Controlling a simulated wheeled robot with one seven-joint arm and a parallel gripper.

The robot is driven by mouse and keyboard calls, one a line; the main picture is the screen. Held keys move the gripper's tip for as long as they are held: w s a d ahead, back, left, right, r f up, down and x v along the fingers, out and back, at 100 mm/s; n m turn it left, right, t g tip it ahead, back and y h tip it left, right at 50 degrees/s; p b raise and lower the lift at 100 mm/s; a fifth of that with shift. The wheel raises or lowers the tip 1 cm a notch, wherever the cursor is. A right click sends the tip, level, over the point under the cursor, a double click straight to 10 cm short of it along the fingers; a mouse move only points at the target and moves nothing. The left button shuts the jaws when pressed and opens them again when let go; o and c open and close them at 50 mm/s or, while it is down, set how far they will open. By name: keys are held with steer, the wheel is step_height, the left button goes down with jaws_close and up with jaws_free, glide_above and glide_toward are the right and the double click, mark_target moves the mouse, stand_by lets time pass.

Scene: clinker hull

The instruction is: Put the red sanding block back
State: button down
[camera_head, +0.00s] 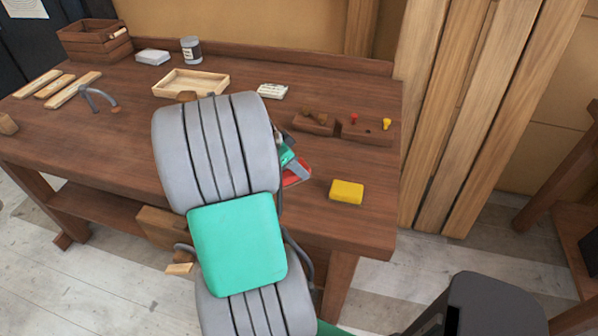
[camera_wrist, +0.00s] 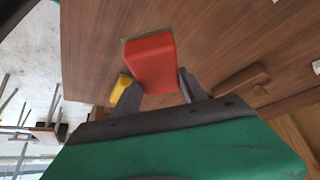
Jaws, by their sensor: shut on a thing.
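The red sanding block (camera_wrist: 152,62) is between the two fingers of my gripper (camera_wrist: 156,88) in the wrist view, and the fingers are shut on it. In the head view only part of the red block (camera_head: 296,173) shows beside my gripper (camera_head: 299,165), over the right part of the workbench (camera_head: 240,128). My arm hides the rest. A yellow block (camera_head: 346,191) lies on the bench to the right, near the front edge. It also shows in the wrist view (camera_wrist: 121,86), left of the red block. I cannot tell whether the red block touches the bench.
Two dark wooden holders (camera_head: 313,124) (camera_head: 364,133) stand behind the yellow block, the right one with a red and a yellow piece. A shallow wooden tray (camera_head: 191,83), a white labelled block (camera_head: 272,91), a can (camera_head: 191,50) and a crate (camera_head: 93,40) stand farther back.

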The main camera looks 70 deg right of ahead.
steer(key=f, duration=0.2)
steer(key=d+f+p, duration=0.1)
steer(key=f, duration=0.1)
steer(key=shift+s+d+f, duration=0.2)
steer(key=shift+f, duration=0.4)
steer(key=c, duration=0.6)
jaws_free()
steer(key=shift+r, duration=0.1)
